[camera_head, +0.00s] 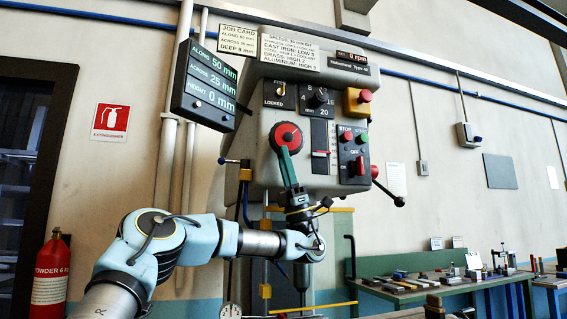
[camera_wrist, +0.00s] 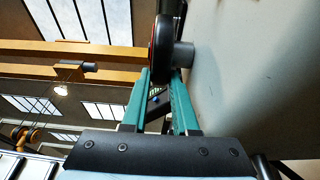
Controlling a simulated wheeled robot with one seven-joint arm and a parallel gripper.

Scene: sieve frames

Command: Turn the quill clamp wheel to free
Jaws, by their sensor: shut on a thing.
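The clamp wheel (camera_head: 287,134), black-rimmed with a red centre, is on the front of the grey drilling machine head. In the wrist view the wheel (camera_wrist: 161,48) is seen nearly edge-on, with a grey shaft behind it. My gripper (camera_head: 284,152) reaches up from below with green fingers and is shut on the lower rim. The wrist view shows my gripper (camera_wrist: 162,80) with one finger on each side of the rim. Above the wheel is a small black plate (camera_head: 279,95) with a pointer; its lower label reads LOCKED. The pointer's exact setting is too small to tell.
Right of the wheel are a speed dial (camera_head: 317,99), a stop and start panel (camera_head: 353,152), a yellow box with a red button (camera_head: 358,102) and a red-hubbed lever (camera_head: 388,186). A display (camera_head: 205,86) hangs at the left. A green workbench (camera_head: 420,291) stands lower right.

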